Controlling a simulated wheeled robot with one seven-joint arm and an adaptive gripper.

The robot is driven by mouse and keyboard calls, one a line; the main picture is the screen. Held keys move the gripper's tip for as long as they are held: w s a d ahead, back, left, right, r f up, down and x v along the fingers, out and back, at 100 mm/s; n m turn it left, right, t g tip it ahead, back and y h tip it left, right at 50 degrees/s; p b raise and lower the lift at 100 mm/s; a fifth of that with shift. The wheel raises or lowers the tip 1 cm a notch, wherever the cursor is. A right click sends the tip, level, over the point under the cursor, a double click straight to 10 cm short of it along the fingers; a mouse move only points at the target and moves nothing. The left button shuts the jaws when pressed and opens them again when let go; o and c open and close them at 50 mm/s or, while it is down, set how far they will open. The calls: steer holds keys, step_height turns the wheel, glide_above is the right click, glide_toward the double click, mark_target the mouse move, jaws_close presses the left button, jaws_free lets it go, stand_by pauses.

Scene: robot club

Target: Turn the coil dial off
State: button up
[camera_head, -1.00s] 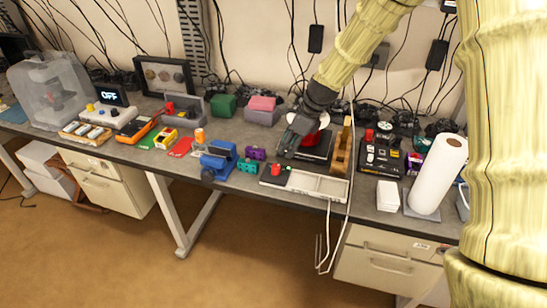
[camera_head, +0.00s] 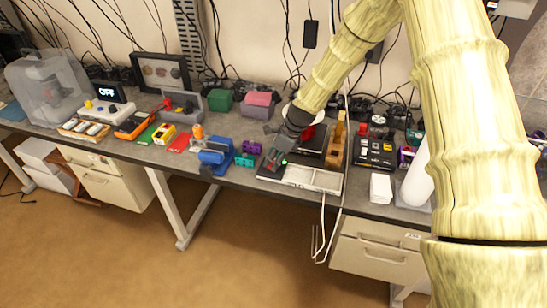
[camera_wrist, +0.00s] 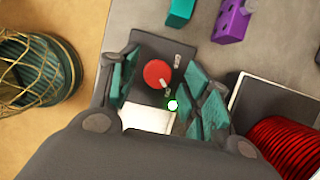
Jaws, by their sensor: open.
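The coil dial (camera_wrist: 157,73) is a round red knob on a dark panel (camera_wrist: 150,48) in the wrist view. A pale mark on its lower right edge points toward the lower of two small, unreadable labels. A small green light (camera_wrist: 172,105) glows below that label. My gripper (camera_wrist: 157,84) is open, with teal-padded fingers on either side of the dial; I cannot tell whether they touch it. In the head view my gripper (camera_head: 275,156) is over the dark panel (camera_head: 268,174) and hides most of the dial.
A pale tray (camera_head: 314,179) adjoins the panel's right side. Teal (camera_head: 245,160) and purple (camera_head: 252,147) blocks and a blue vise (camera_head: 215,158) stand to the left. A red coil (camera_wrist: 284,146) lies close right of my gripper. A wooden piece (camera_head: 336,140) stands farther right.

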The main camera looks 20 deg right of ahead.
steer(key=shift+a+f, duration=0.1)
steer(key=shift+f, duration=0.1)
steer(key=c, duration=1)
